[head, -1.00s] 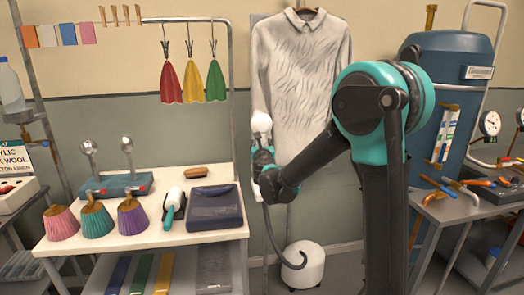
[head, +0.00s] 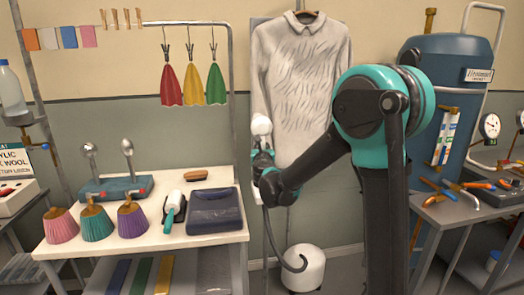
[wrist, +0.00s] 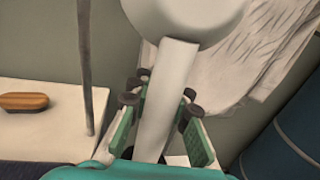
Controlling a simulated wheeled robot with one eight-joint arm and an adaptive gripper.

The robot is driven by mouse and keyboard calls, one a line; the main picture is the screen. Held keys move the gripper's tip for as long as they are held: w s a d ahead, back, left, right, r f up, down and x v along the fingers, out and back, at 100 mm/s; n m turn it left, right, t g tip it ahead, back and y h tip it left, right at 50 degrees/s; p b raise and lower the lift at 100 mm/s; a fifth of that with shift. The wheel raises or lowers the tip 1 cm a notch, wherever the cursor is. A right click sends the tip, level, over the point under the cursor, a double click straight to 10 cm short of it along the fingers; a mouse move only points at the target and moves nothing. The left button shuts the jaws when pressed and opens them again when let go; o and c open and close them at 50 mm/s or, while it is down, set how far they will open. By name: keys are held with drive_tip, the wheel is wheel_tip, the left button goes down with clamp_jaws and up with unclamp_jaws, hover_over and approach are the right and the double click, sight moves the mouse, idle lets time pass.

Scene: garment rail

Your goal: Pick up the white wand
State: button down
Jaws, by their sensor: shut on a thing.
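The white wand (head: 261,126) stands about upright in front of the hanging sweater's left side in the head view, its rounded white head above my gripper (head: 263,158). In the wrist view the wand's pale handle (wrist: 166,95) runs between the fingers of my gripper (wrist: 163,110), with the large round head beyond them. The gripper is shut on the handle. A dark hose (head: 272,240) hangs below and curves to a white round base (head: 303,268) on the floor.
The pale sweater (head: 300,70) hangs close behind the wand. A white table (head: 225,235) at left holds a dark case (head: 214,210), a lint roller (head: 173,208) and a brown brush (wrist: 24,102). A rail post (wrist: 86,65) stands nearby. A blue tank (head: 465,95) is at right.

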drive_tip(key=shift+r, duration=0.1)
wheel_tip(320, 180, up, 29)
idle(1.5)
